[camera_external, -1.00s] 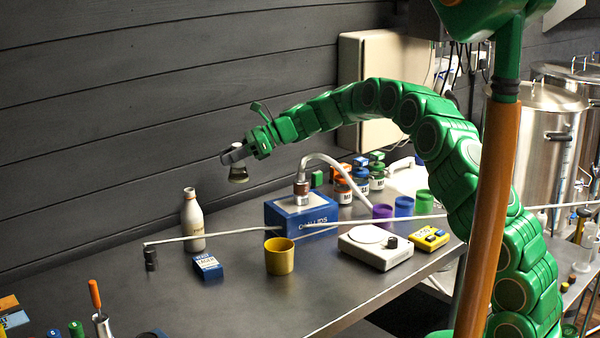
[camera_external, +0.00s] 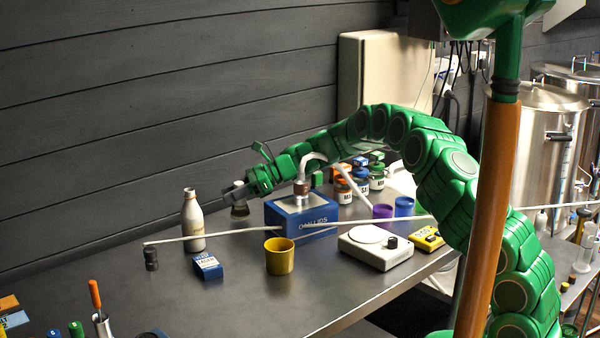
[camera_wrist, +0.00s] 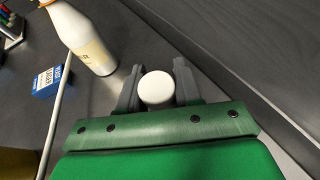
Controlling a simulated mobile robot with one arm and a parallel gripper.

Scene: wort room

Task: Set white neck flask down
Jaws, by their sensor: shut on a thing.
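My gripper (camera_external: 238,192) is shut on the white neck flask, low over the back of the bench, between a white bottle and a blue box. In the wrist view the flask's round white top (camera_wrist: 156,88) sits between the two dark fingers of my gripper (camera_wrist: 157,90). In the external view the flask's dark lower body (camera_external: 240,211) shows below the fingers, close to the bench top (camera_external: 190,300). I cannot tell whether its base touches the bench.
The white bottle (camera_external: 193,222) stands left of the flask. The blue box (camera_external: 318,216) with a metal fitting stands to the right. A thin pale rod (camera_external: 200,237) crosses in front. A small blue carton (camera_external: 207,265) and yellow cup (camera_external: 279,257) stand nearer. Dark plank wall (camera_external: 150,130) is behind.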

